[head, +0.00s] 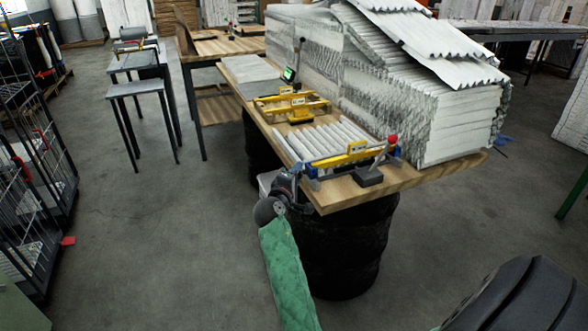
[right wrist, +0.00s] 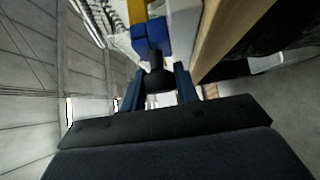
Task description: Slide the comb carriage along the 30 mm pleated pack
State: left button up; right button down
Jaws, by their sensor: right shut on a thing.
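My right gripper (head: 298,172) is at the carriage's left end, at the bench's near left edge. In the right wrist view its blue fingers (right wrist: 158,78) are shut on a black knob (right wrist: 158,76) below the carriage's blue end block (right wrist: 151,38). My left gripper is not in view.
A tall heap of white pleated packs (head: 460,125) stands close on the right. A wire cage trolley (head: 35,150) is at left.

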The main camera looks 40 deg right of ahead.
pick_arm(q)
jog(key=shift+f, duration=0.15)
pick_arm(e)
jog(key=c, duration=1.1)
grip_release()
jog(key=shift+f, duration=0.1)
